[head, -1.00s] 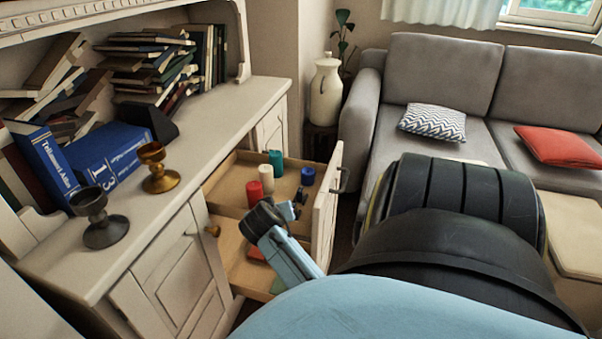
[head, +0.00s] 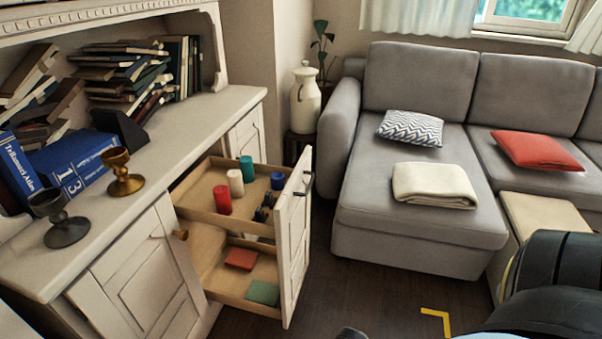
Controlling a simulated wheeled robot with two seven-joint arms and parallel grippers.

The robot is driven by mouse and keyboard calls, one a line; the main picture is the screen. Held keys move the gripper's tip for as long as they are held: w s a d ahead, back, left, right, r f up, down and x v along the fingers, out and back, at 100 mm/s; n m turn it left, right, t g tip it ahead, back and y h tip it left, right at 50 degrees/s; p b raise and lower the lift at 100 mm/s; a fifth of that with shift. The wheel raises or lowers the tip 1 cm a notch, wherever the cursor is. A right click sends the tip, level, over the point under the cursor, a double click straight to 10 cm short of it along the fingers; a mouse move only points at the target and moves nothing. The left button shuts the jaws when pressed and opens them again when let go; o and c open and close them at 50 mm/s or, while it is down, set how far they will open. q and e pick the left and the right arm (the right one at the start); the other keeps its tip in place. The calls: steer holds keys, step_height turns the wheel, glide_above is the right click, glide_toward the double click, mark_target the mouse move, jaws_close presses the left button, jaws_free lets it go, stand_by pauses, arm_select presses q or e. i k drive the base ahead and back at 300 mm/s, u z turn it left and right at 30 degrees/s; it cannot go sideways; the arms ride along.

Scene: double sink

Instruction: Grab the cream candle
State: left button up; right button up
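The cream candle (head: 236,182) stands upright in the upper tier of the pulled-out cabinet drawer (head: 203,214). It is between a red candle (head: 222,200), nearer to me, and a teal candle (head: 246,169), behind it. A blue candle (head: 277,181) stands to the right near the drawer front. Neither gripper can be made out in the head view. Only dark and light blue parts of my arm show at the lower right, away from the drawer.
Small dark items (head: 263,207) sit beside the candles. The lower tier holds a red item (head: 241,259) and a green item (head: 263,292). The drawer front (head: 296,230) juts into the room. Goblets (head: 123,174) stand on the cabinet top. A grey sofa (head: 420,225) stands behind open floor.

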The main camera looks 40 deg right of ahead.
mark_target(235, 179)
steer(key=z, duration=0.75)
steer(key=i, duration=0.3)
steer(key=z, duration=0.15)
steer(key=k, duration=0.55)
steer(key=z, duration=1)
steer(key=i, duration=0.8)
steer(key=u, duration=1.45)
